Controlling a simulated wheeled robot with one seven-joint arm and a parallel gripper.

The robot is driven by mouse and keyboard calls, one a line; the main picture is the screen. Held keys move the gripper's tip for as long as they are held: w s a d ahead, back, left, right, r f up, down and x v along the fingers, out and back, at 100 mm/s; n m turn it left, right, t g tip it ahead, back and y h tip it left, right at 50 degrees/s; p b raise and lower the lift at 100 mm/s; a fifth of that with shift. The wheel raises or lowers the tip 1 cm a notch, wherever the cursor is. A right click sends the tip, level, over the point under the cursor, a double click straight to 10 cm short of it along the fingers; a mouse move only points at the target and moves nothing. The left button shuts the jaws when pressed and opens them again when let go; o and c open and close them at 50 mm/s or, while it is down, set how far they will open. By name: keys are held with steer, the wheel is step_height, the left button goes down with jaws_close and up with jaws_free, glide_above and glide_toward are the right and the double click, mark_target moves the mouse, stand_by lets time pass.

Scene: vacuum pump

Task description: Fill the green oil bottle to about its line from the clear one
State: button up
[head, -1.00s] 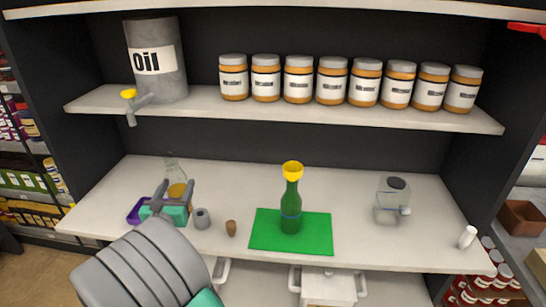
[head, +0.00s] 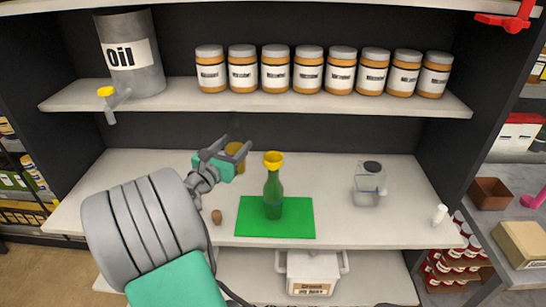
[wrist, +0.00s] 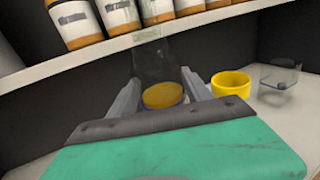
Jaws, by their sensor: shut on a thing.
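The green bottle (head: 273,190) stands upright on a green mat (head: 299,222). A yellow funnel (head: 273,161) sits in its mouth; the funnel also shows in the wrist view (wrist: 231,84), right of my jaws. My gripper (head: 226,150) is shut on the clear bottle (head: 236,149), which holds amber oil. In the wrist view the clear bottle (wrist: 152,62) is between the two fingers, its oil (wrist: 163,95) low inside. It looks about upright, left of and slightly behind the green bottle. My gripper partly hides it in the head view.
A cork (head: 217,217) lies left of the mat. A clear jar with a black lid (head: 370,187) and a small white cylinder (head: 439,215) stand to the right. The upper shelf above holds a grey oil drum (head: 131,53) with a tap (head: 108,95) and several labelled jars (head: 308,70).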

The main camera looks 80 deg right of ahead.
steer(key=shift+r, duration=0.15)
steer(key=shift+a+m, duration=0.1)
steer(key=shift+m, duration=0.2)
steer(key=m+y+b, duration=0.1)
steer(key=m+b, duration=0.1)
steer(key=b, duration=0.1)
steer(key=shift+r+m+t, duration=0.1)
steer(key=shift+m+t, duration=0.2)
steer(key=shift+m, duration=0.1)
steer(key=m+b, duration=0.2)
steer(key=b, duration=0.2)
steer(key=shift+s+f+m+t+y+b, duration=0.3)
steer(key=shift+m+b, duration=0.05)
steer(key=shift+m, duration=0.05)
steer(key=shift+w+f+m+b, duration=0.25)
steer(key=shift+m+b, duration=0.55)
steer(key=shift+b, duration=0.45)
steer(key=shift+t, duration=0.3)
steer(key=shift+w+a+f+m+t+y+b, duration=0.1)
steer(key=shift+w+f+m+t+y+b, duration=0.2)
steer(key=shift+m+b, duration=0.55)
steer(key=shift+w+f+m+t+y+b, duration=0.1)
steer(key=shift+w+f+m+b, duration=0.3)
steer(key=shift+b, duration=0.8)
steer(key=shift+f+m+b, duration=0.1)
steer(key=shift+m+b, duration=0.4)
steer(key=shift+m, duration=0.05)
stand_by(1.2)
